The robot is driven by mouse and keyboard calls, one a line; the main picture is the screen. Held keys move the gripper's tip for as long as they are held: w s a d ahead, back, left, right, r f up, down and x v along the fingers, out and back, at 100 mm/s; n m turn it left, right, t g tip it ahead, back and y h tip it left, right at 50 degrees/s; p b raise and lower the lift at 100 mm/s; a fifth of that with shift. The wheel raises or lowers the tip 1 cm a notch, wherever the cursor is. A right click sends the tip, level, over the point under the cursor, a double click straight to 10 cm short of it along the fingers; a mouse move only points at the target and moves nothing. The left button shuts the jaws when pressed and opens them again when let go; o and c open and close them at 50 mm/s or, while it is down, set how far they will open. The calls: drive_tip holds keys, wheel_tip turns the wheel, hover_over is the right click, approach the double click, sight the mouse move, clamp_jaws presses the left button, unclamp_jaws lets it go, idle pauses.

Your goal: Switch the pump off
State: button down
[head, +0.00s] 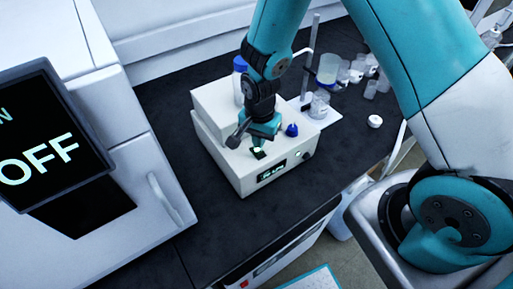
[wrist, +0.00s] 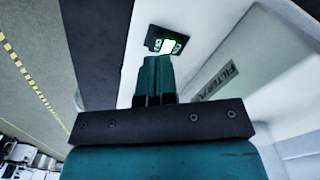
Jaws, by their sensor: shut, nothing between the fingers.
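The pump appears to be the white box (head: 231,165) on the dark bench, with a small lit display (head: 272,172) and a round knob (head: 306,154) on its front. A small black switch (head: 259,154) on its top near the front edge glows green. In the wrist view the switch (wrist: 167,42) is lit bright green in a black frame. My gripper (head: 262,141) is shut and empty, pointing down right beside the switch. In the wrist view my fingertips (wrist: 154,62) lie just below the switch; I cannot tell whether they touch it.
A blue-capped bottle (head: 239,78) stands behind my wrist, and a blue cap (head: 291,130) sits near the gripper. A stand with glassware (head: 320,105) is at the right. A screen (head: 40,150) reading "OFF" is at the left. The bench front is clear.

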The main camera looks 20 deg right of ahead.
sight(259, 151)
drive_tip(key=shift+f+b, duration=1.2)
drive_tip(key=shift+f, duration=0.35)
idle(1.0)
drive_tip(key=shift+r, duration=0.15)
wheel_tip(259, 151, up, 7)
drive_tip(key=p, duration=0.5)
drive_tip(key=shift+p, duration=0.4)
drive_tip(key=s+a+r+n+y+b, duration=0.15)
drive_tip(key=s+r+n, duration=0.25)
drive_tip(key=r, duration=0.4)
drive_tip(key=s+a+r+n+y+b, duration=0.1)
drive_tip(key=s+a+r+n, duration=0.25)
drive_tip(key=r, duration=0.35)
drive_tip(key=s+r+n+y+b, duration=0.1)
drive_tip(key=s+r+n, duration=0.6)
drive_tip(key=s+n, duration=0.2)
drive_tip(key=s, duration=0.2)
drive_tip(key=shift+s+d+r+y+b, duration=0.15)
drive_tip(key=shift+s+r+y+b, duration=0.1)
drive_tip(key=shift+s+y+b, duration=0.1)
drive_tip(key=shift+w, duration=0.1)
